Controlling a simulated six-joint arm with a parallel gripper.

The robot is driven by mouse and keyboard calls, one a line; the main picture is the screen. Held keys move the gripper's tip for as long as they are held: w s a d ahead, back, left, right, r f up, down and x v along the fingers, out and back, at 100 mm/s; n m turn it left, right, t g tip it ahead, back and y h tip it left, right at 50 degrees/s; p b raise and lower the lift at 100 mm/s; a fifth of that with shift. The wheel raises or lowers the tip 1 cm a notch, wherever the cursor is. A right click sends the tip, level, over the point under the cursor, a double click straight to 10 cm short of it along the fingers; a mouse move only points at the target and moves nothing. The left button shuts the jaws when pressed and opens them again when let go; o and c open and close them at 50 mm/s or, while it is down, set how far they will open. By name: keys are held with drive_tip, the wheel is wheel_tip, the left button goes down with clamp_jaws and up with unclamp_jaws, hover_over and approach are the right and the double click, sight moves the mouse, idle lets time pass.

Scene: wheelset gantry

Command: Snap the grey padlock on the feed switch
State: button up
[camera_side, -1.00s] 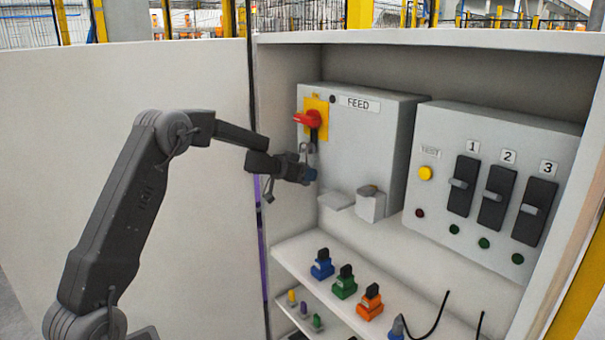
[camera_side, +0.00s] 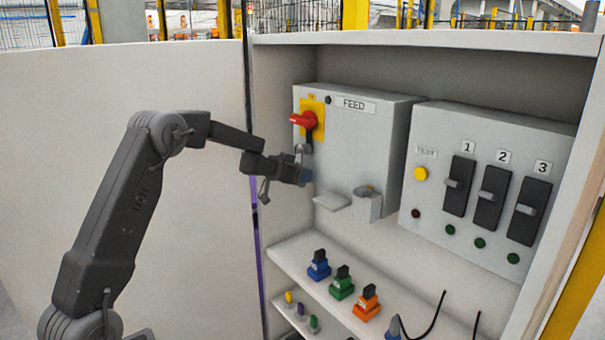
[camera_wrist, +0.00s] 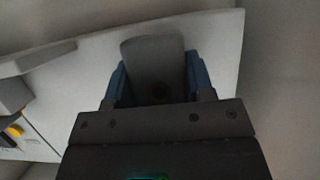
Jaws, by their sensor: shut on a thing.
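The FEED box (camera_side: 357,150) carries a red switch handle (camera_side: 304,121) on a yellow plate (camera_side: 317,108). My gripper (camera_side: 306,175) is just below the handle, at the front left of the box. In the wrist view the blue fingertips of my gripper (camera_wrist: 158,82) are shut on the grey padlock (camera_wrist: 152,58), one on each side of its body. In the side view a grey loop, seemingly the padlock's shackle (camera_side: 302,149), stands above the fingers close under the handle. I cannot tell whether it passes through the switch or is closed. The fingers hide most of the body there.
A grey ledge (camera_side: 331,201) and cup-like holder (camera_side: 367,206) sit below the FEED box. A panel with three black switches (camera_side: 491,198) stands to the right. Blue, green (camera_side: 341,284) and orange plugs stand on the shelf. The cabinet's left wall is close beside my gripper.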

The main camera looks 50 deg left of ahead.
drive_tip(key=shift+s, duration=0.7)
drive_tip(key=shift+w, duration=1.3)
idle(0.9)
drive_tip(key=o, duration=1)
drive_tip(key=shift+w, duration=0.1)
drive_tip(key=shift+o, duration=0.2)
drive_tip(key=v, duration=1.4)
